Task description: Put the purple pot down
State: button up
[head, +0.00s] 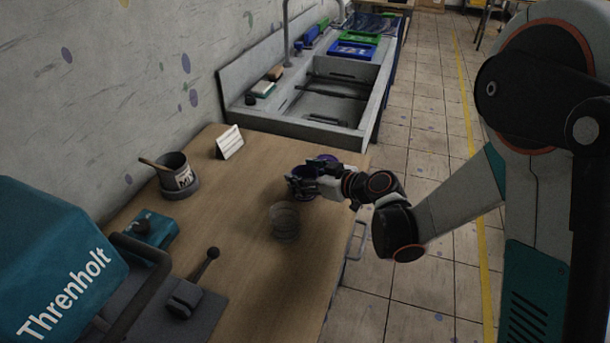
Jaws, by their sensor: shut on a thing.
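My gripper (301,181) reaches in from the right and is shut on the pot. I cannot tell whether the pot's bottom touches the table top.
A clear cup (284,221) stands just in front of my gripper. A dark pot (176,173) with a wooden stick and a small white card (230,142) stand near the wall. A teal machine (65,265) fills the front left. A grey sink (332,95) lies behind the table.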

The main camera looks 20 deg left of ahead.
jog(key=o, duration=1.1)
jog(key=shift+o, duration=0.2)
jog(key=shift+r, duration=0.1)
jog(key=shift+d+r+p, duration=0.1)
jog(key=shift+r+p, duration=0.05)
jog(key=shift+p, duration=0.25)
jog(key=p+v, duration=0.2)
jog(key=v, duration=0.9)
jog(key=shift+s+d+r+p, duration=0.2)
jog(key=shift+s+d+p, duration=0.05)
jog(key=shift+d+p, duration=0.1)
jog(key=s+d+r+m+h, duration=0.3)
jog(key=s+d, duration=0.3)
jog(key=d, duration=0.3)
jog(key=s+d+r+m+h, duration=0.4)
jog(key=s+d+m+h, duration=0.1)
jog(key=d, duration=0.4)
jog(key=s+d+r+m+t+h, duration=0.1)
jog(key=s+d+r+m+h, duration=0.3)
jog(key=s+d, duration=0.3)
jog(key=shift+d+m, duration=0.3)
jog(key=shift+d, duration=0.65)
